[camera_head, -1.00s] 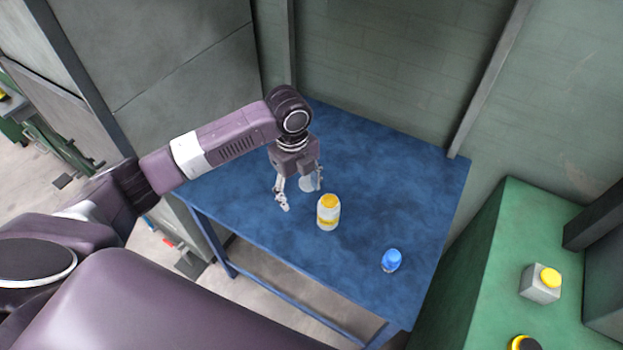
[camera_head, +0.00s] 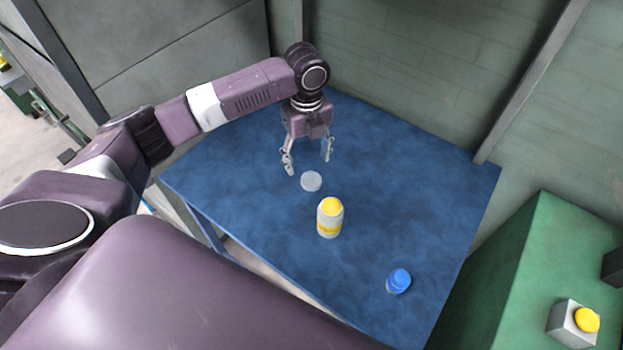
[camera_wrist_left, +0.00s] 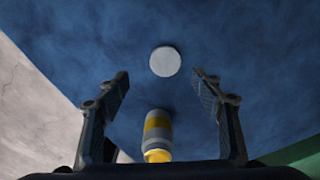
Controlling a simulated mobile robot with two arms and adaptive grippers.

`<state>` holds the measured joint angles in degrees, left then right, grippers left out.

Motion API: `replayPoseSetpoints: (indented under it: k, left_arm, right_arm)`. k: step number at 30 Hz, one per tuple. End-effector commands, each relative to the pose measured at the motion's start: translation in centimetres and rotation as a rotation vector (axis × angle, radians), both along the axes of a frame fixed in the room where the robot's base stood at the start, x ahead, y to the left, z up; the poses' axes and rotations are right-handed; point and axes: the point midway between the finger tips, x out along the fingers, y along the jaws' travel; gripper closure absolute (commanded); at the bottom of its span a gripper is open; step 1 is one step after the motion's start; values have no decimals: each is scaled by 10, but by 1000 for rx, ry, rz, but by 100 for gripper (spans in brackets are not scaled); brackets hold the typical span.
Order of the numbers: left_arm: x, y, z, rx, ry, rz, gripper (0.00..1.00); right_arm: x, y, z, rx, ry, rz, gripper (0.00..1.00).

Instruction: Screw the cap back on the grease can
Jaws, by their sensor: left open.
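A white can with a yellow band and a yellow top (camera_head: 329,220) stands upright on the blue table (camera_head: 400,180); it also shows in the left wrist view (camera_wrist_left: 157,132). A flat, round, pale disc that looks like the cap (camera_head: 311,181) lies on the table behind the can, apart from it. It also shows in the left wrist view (camera_wrist_left: 165,61). My left gripper (camera_head: 308,164) is open and empty, pointing down above and just behind the disc. In the left wrist view, the disc lies between the directions of the two fingers (camera_wrist_left: 160,82). My right gripper is not in view.
A small blue-capped container (camera_head: 398,281) stands near the table's front right. A green cabinet (camera_head: 530,250) at the right carries a grey box with a yellow button (camera_head: 573,322). Walls close off the back. The table's right half is mostly clear.

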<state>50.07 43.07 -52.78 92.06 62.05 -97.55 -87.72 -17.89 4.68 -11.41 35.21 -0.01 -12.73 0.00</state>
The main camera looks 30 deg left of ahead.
Motion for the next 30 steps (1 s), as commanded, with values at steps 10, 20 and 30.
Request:
replayPoseSetpoints:
  k: [10, 20, 30]
  left_arm:
    - [0, -1, -25, 0, 0, -1, 40]
    - [2, -5, -40, 1, 4, 0, 40]
    - [5, -6, -77, 0, 0, 0, 40]
  right_arm:
    - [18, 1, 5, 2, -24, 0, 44]
    - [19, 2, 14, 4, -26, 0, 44]
    - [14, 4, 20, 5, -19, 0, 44]
